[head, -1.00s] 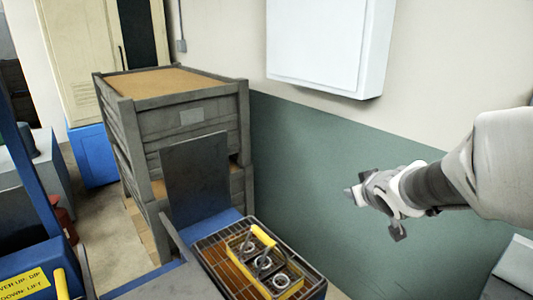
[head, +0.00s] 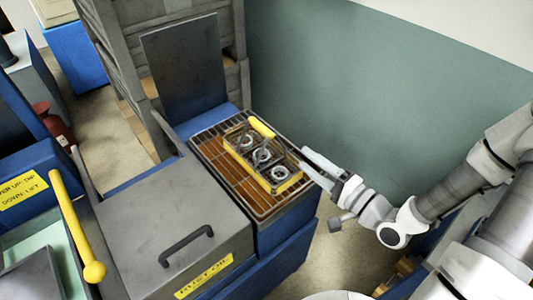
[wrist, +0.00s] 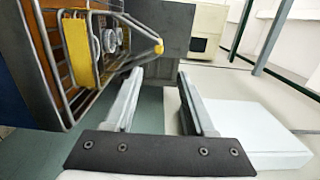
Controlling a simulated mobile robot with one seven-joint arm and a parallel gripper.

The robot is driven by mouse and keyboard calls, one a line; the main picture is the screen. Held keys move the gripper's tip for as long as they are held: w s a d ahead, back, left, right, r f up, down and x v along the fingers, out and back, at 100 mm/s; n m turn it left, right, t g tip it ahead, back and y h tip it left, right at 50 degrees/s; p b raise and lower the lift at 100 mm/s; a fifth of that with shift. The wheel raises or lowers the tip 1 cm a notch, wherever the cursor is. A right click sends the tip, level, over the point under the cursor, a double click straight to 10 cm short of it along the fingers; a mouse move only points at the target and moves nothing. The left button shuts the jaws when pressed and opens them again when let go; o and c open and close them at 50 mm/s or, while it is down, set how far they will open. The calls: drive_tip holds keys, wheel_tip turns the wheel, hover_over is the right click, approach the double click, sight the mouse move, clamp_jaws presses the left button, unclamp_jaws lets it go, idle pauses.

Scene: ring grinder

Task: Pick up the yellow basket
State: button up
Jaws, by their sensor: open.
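The yellow basket (head: 279,183) sits on the grating of a tray on the blue stand, with several metal rings inside it. In the wrist view the basket (wrist: 80,52) is at the upper left, with the handle end (wrist: 158,47) near my left finger's tip. My gripper (head: 314,162) is just right of the basket in the head view, open and empty. Its fingers point toward the basket's side. In the wrist view both fingers (wrist: 160,72) are apart with nothing between them.
The wire-grated tray (head: 215,160) has a raised rim around the basket. A grey lid with a dark handle (head: 186,240) lies to its left, and an upright grey panel (head: 186,68) stands behind. A yellow lever (head: 75,225) is at far left. The green wall is behind right.

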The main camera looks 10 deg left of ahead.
sight(273, 136)
drive_tip(key=b+x, duration=0.4)
drive_tip(key=x, duration=0.7)
drive_tip(key=shift+s+a, duration=0.1)
drive_tip(key=shift+x, duration=3.1)
drive_tip(key=shift+f, duration=0.2)
clamp_jaws()
drive_tip(key=shift+r, duration=0.1)
